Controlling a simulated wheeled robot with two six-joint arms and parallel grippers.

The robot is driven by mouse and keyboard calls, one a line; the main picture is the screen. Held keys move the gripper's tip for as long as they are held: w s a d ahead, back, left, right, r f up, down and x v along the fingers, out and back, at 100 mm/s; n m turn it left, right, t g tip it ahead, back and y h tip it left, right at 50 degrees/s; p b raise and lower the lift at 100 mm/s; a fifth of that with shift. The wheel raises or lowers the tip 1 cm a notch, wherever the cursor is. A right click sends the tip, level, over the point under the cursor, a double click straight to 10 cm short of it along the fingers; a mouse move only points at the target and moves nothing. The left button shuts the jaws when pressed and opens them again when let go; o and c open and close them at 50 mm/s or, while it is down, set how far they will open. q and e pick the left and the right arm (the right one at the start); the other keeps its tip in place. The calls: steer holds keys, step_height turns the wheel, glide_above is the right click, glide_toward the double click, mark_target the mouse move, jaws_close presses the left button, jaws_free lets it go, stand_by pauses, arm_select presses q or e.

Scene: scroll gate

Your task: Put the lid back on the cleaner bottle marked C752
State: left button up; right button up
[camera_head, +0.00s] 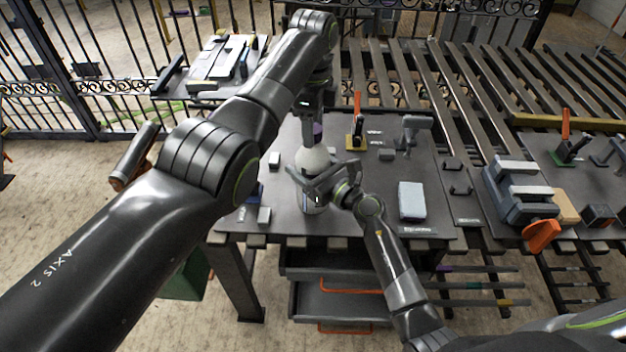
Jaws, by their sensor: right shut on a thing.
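A bottle with a pale, rounded upper part (314,160) stands upright near the front of the dark table. Its marking is too small to read. My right gripper (322,186) is shut on the bottle, with its jaws around the body from the front right. My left gripper (311,122) points down from above, directly over the bottle's top. A small purple piece (318,131), perhaps the lid, shows between the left gripper and the bottle. I cannot tell whether the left fingers hold it or whether it touches the bottle.
A grey-blue block (411,200) lies to the right on the table. Small blocks (264,214) lie to the left. An orange-handled clamp (356,125) and a grey tool (416,130) stand behind. A vise (519,190) is on the slatted bench at right. Drawers (335,300) hang open below.

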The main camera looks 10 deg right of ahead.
arm_select(q)
steer(key=shift+r, duration=2.3)
steer(key=shift+c, duration=0.3)
steer(key=n, duration=0.2)
steer(key=r+n, duration=0.1)
steer(key=n, duration=0.2)
steer(key=shift+n, duration=0.3)
steer(key=n, duration=0.4)
steer(key=shift+r+n, duration=0.3)
steer(key=shift+r, duration=0.05)
steer(key=n, duration=0.4)
steer(key=shift+r+n, duration=0.3)
steer(key=shift+r, duration=0.1)
steer(key=n, duration=0.3)
steer(key=r+n, duration=0.1)
steer(key=n, duration=0.1)
steer(key=shift+n, duration=0.4)
